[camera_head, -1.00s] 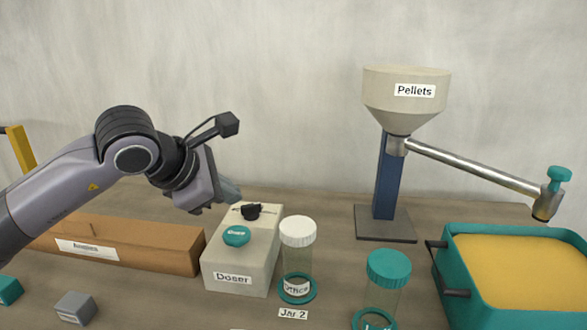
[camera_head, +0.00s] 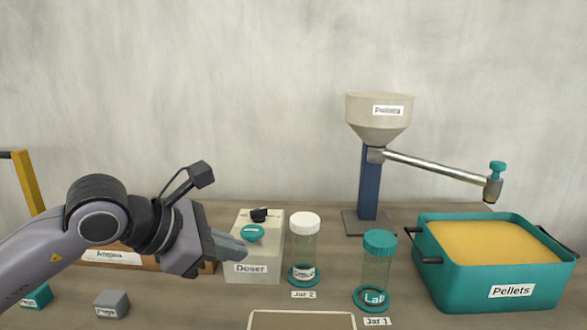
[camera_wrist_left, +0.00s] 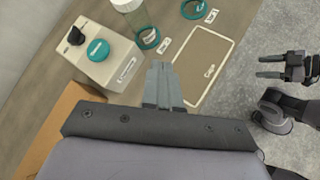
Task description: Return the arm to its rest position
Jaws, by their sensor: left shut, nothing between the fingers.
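My left gripper (camera_head: 241,249) is shut and empty, in front of the left side of the Doser box in the head view. Its closed fingers also show in the left wrist view (camera_wrist_left: 160,66), pointing toward a framed rectangle on the table. My left arm comes in from the left, held above the table. My right gripper (camera_wrist_left: 259,66) shows at the right of the left wrist view, over the grey floor beyond the table edge. Its two fingers are apart with nothing between them. It is not in the head view.
The Doser (camera_head: 256,268) stands close to my left gripper. Jar 2 (camera_head: 304,250), with a white lid, and Jar 1 (camera_head: 377,268), with a teal lid, stand to its right. Farther right are the pellet hopper (camera_head: 379,117) and teal pellet bin (camera_head: 470,280). A framed outline (camera_head: 302,312) lies empty in front.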

